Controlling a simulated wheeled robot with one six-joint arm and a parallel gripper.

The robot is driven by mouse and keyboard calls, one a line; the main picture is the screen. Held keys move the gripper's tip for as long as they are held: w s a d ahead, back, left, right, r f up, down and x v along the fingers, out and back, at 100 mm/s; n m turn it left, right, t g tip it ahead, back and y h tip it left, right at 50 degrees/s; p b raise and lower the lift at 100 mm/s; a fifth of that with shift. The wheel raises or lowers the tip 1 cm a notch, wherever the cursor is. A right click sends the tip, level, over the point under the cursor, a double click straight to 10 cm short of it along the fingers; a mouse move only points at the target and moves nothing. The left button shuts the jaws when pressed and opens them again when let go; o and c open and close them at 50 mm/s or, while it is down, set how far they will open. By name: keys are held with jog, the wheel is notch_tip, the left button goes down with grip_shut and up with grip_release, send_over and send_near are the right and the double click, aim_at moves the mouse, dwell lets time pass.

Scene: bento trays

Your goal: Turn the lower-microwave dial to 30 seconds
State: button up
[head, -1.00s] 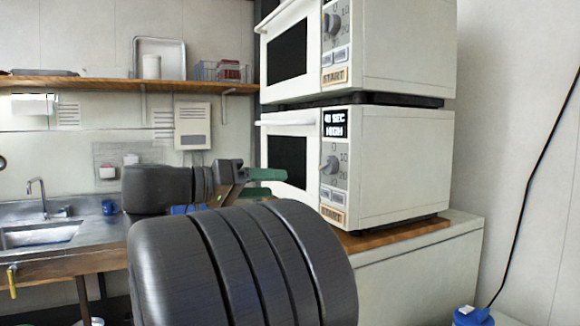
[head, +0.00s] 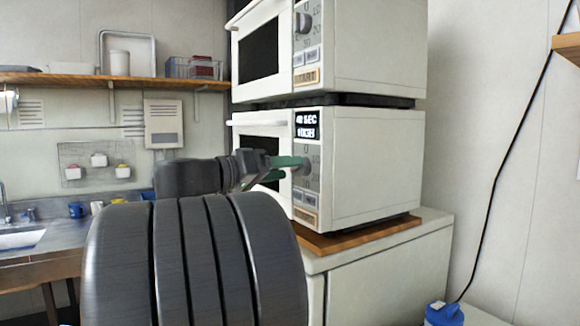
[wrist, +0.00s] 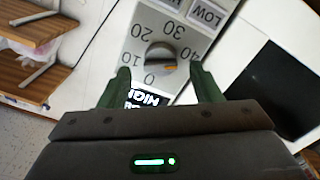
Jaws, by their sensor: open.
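The lower microwave (head: 370,165) is a white box with a black display (head: 307,124) that seems to read about 40 SEC HIGH, slightly blurred. Its grey dial (wrist: 160,58) is large in the wrist view, ringed by the numbers 0 to 40. In the head view my gripper (head: 285,168) reaches the control panel and partly hides the dial.
An upper microwave (head: 370,45) is stacked on top, with its own dial. Both stand on a wooden board (head: 375,232) on a white cabinet (head: 390,270). A sink counter and wall shelf (head: 70,78) are at left. A black cable hangs at right.

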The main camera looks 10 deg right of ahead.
jog(key=shift+x, duration=1.1)
jog(key=shift+c, duration=0.2)
jog(key=c, duration=0.9)
jog(key=shift+c, duration=0.2)
jog(key=shift+n, duration=0.3)
jog(key=n+p, duration=0.2)
jog(key=n, duration=0.9)
jog(key=shift+p, duration=0.35)
